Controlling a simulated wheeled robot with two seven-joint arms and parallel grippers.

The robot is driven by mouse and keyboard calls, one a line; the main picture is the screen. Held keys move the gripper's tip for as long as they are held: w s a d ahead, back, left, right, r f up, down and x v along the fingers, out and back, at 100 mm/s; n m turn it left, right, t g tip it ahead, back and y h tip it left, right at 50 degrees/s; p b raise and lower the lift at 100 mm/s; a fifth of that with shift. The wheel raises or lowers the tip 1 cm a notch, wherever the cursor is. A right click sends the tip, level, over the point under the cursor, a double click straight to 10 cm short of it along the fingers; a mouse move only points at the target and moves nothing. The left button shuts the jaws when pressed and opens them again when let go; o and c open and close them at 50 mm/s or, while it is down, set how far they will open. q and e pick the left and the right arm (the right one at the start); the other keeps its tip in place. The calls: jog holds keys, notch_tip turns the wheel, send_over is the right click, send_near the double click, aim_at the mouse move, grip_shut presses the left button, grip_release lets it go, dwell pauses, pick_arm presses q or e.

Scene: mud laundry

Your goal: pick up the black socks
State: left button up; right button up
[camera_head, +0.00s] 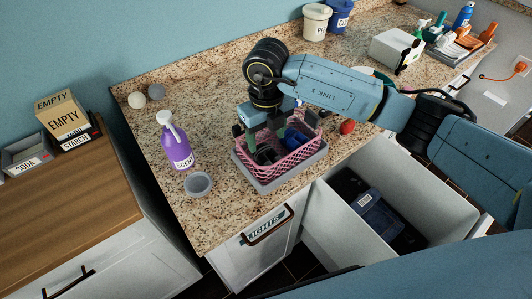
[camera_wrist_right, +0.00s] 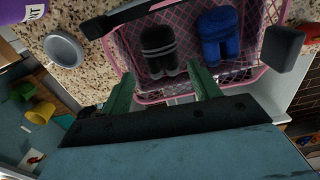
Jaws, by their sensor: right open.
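The black socks (camera_wrist_right: 160,50), dark with grey bands, lie in a pink lattice basket (camera_wrist_right: 262,72) in the right wrist view. In the head view the black socks (camera_head: 265,156) show partly, below my gripper, inside the pink basket (camera_head: 290,160) on the counter. Blue socks (camera_wrist_right: 222,38) lie beside them, to the right. My right gripper (camera_head: 262,130) is open and empty over the basket. Its green fingers (camera_wrist_right: 163,88) are spread, near the lower end of the black socks in the wrist view, and nothing is between them. My left gripper is not in view.
The basket stands on a grey tray (camera_head: 265,187). An open white drawer (camera_head: 410,180) is below the counter.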

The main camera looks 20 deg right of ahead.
aim_at(266, 145)
notch_tip(266, 145, down, 2)
jog(key=shift+f, duration=0.2)
notch_tip(266, 145, down, 2)
jog(key=shift+f, duration=0.1)
jog(key=f, duration=0.2)
jog(key=shift+w+f+p, duration=0.2)
jog(key=shift+f+p, duration=0.1)
jog(key=shift+p, duration=0.1)
jog(key=shift+f, duration=0.45)
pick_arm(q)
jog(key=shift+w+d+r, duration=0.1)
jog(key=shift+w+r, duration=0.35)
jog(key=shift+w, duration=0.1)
pick_arm(e)
jog(key=c, duration=0.8)
jog(key=shift+o, duration=0.2)
